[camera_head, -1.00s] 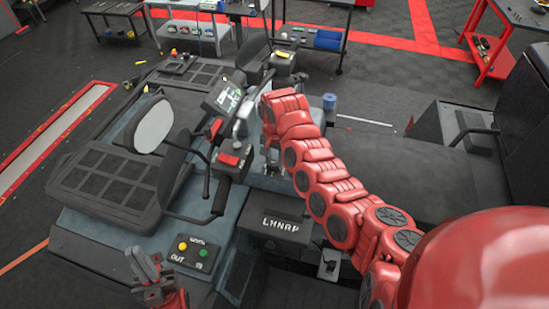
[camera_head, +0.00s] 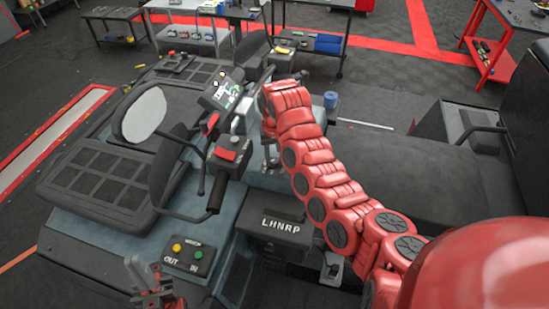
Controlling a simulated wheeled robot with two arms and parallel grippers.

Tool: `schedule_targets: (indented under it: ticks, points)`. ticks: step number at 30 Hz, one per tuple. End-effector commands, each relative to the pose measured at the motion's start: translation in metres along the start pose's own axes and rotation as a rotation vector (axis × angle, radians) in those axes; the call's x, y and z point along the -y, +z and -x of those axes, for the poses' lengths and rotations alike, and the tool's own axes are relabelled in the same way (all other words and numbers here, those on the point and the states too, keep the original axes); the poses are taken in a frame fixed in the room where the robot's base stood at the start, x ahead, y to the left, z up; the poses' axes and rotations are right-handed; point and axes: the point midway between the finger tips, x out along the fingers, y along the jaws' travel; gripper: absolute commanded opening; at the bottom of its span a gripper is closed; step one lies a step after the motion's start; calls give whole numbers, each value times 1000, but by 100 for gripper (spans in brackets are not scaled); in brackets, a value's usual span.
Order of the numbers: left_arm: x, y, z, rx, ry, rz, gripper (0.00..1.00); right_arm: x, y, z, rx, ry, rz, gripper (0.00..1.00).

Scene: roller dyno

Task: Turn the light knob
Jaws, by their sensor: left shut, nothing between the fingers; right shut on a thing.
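I cannot pick out the light knob; it may be hidden by my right arm. My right arm comes in from the right and reaches over the vehicle to the handlebar area. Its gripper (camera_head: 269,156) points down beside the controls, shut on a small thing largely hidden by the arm. The handlebar has a lit display (camera_head: 222,92), a black grip (camera_head: 217,193) and a control box with a red switch (camera_head: 233,152).
A black box marked LHNRP (camera_head: 281,228) is below the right arm. A round mirror (camera_head: 139,115) stands at left over a black rack (camera_head: 95,183). The long dark seat (camera_head: 420,175) lies right of the arm. Carts (camera_head: 325,42) and a red table (camera_head: 490,55) stand behind.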

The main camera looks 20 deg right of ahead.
Motion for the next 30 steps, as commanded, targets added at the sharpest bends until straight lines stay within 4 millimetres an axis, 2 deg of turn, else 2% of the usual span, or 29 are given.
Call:
schedule_targets:
  ticks: [12, 29, 30]
  points:
    - [0, 2, 9, 0, 0, 0, 0, -1, 0, 0, -1, 0, 201, 0]
    - [0, 2, 10, 0, 0, 0, 0, 0, -1, 1, -2, 0, 233, 0]
    - [0, 2, 10, 0, 0, 0, 0, 0, -1, 1, -2, 0, 233, 45]
